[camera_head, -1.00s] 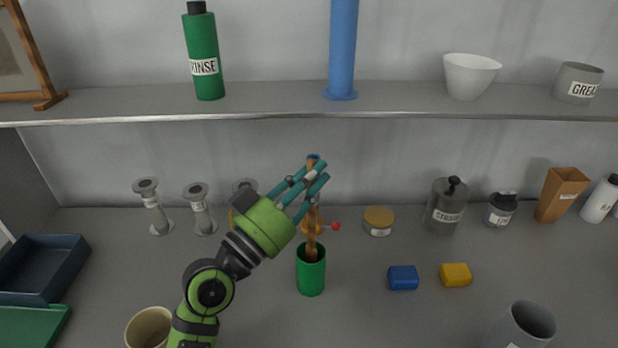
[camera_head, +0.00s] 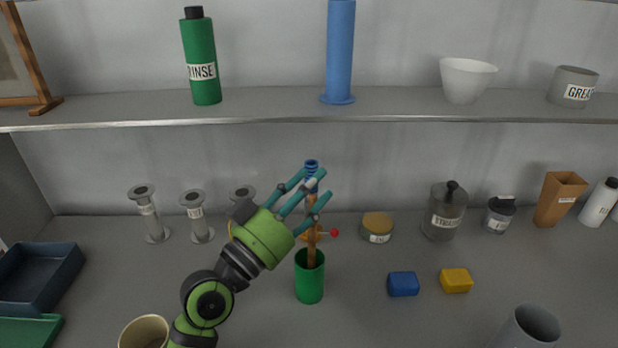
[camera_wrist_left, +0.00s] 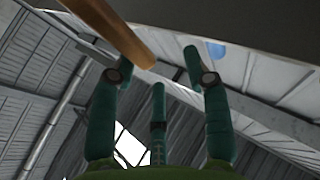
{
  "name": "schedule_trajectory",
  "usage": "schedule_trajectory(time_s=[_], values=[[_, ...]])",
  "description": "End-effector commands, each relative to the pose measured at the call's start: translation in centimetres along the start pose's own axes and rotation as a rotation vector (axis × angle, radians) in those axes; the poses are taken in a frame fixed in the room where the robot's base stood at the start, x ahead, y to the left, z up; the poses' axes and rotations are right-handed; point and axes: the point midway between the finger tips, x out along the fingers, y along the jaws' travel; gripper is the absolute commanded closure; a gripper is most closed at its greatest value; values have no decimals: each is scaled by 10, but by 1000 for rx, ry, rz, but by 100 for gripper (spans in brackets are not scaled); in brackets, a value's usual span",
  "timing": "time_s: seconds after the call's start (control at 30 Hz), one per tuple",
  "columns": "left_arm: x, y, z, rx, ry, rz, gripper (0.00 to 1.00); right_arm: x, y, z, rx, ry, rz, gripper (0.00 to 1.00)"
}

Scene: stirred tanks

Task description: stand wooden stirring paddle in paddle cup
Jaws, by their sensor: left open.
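The wooden stirring paddle (camera_head: 311,254) stands nearly upright, its lower end inside the green paddle cup (camera_head: 309,284) on the bench. My left gripper (camera_head: 318,182) is open at the upper part of the paddle, its fingers spread around or just in front of it. A blue ribbed piece shows between the fingers; I cannot tell if it belongs to the paddle. In the left wrist view the brown wood (camera_wrist_left: 118,32) passes at upper left, beside the open fingers (camera_wrist_left: 160,72). The paddle's bottom is hidden in the cup. My right gripper is not in view.
An orange item with a red ball (camera_head: 335,232) stands behind the paddle. Blue (camera_head: 403,284) and yellow (camera_head: 456,280) blocks lie to the right. A cream cup (camera_head: 145,332) is close to my left arm. The shelf edge (camera_head: 400,118) runs above the gripper.

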Motion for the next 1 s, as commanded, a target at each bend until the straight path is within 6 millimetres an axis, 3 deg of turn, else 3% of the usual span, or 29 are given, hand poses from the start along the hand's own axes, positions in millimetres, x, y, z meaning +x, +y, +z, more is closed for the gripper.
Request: schedule_trajectory(time_s=[0.5, 0.7, 1.0], values=[[28, 0, -82, 4, 6, 1, 52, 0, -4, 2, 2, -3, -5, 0], [32, -1, -93, 1, 2, -1, 52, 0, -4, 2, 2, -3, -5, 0], [33, -1, -94, 0, 2, -1, 52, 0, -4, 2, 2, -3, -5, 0]])
